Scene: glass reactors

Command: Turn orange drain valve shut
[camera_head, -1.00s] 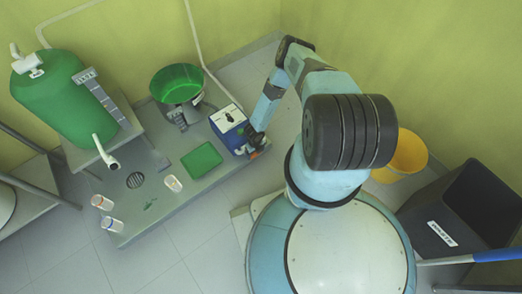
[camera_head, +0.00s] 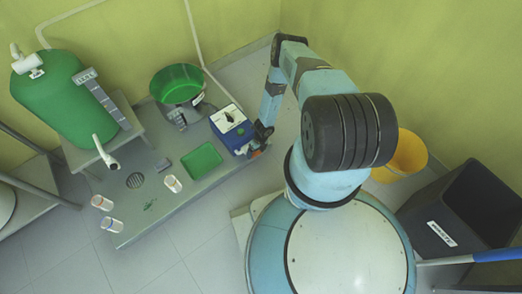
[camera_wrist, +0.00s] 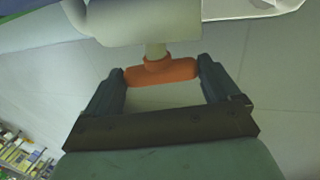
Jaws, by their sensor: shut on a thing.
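The orange drain valve handle (camera_wrist: 162,72) shows in the wrist view on a pale stem below a whitish rounded body. My gripper (camera_wrist: 161,77) has one finger at each end of the handle and is shut on it. In the head view my gripper (camera_head: 262,135) is at the right side of the blue and white box (camera_head: 231,122), close to the floor. Only a small bit of orange (camera_head: 256,154) shows there, so the handle's angle is hard to tell from that view.
A green tray (camera_head: 202,159) lies left of the box, and a green bowl (camera_head: 178,82) stands behind it. A green tank (camera_head: 65,95) is at the left. A yellow bucket (camera_head: 405,157) and a black bin (camera_head: 475,205) are at the right.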

